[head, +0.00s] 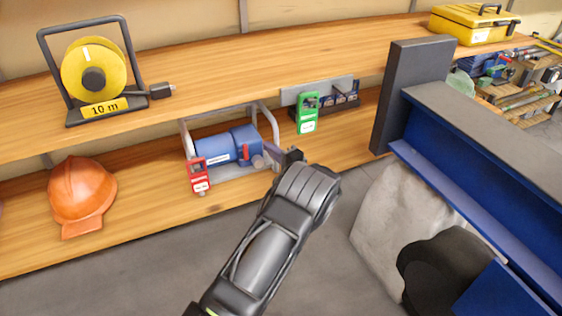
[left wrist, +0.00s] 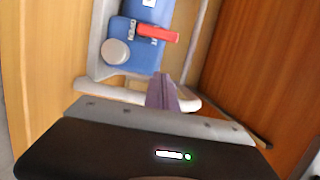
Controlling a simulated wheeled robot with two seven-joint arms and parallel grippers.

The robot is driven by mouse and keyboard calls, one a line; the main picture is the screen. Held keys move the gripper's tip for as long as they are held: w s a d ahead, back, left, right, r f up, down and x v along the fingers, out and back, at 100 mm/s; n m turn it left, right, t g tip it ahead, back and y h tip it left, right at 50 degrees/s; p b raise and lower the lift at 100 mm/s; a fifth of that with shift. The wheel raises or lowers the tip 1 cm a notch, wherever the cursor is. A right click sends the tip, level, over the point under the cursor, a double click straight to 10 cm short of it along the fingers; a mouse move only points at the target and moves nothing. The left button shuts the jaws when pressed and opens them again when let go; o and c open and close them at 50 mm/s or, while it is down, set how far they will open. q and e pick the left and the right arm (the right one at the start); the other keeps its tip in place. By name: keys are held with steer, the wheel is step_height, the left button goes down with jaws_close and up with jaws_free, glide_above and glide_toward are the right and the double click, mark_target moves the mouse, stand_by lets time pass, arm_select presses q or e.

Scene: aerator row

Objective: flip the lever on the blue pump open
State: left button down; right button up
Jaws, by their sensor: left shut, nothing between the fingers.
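The blue pump (head: 215,149) sits in a grey tubular frame on the lower shelf. Its red lever (head: 245,152) is on the end facing my left gripper. In the left wrist view the blue pump (left wrist: 117,27) is at the top, and the red lever (left wrist: 158,33) lies crosswise between small labels too blurred to read. My left gripper (head: 268,149) is just right of the pump. Its fingers (left wrist: 162,92) are shut and empty, with a gap between their tips and the lever. My right gripper is not in view.
A red tag (head: 199,177) hangs at the pump frame's front left. A green device (head: 307,112) stands to the right. An orange helmet (head: 80,195) is at left on the lower shelf. A yellow reel (head: 93,70) stands on the upper shelf (head: 240,62), which overhangs the pump.

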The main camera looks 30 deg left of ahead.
mark_target(245, 152)
arm_select(q)
steer(key=s+a, duration=0.1)
steer(key=s+a+b, duration=0.1)
steer(key=a, duration=0.1)
steer(key=shift+s+a, duration=0.2)
steer(key=shift+s, duration=0.2)
steer(key=shift+s+r+n+p, duration=0.1)
steer(key=shift+r+n+p, duration=0.05)
steer(key=shift+n+p, duration=0.15)
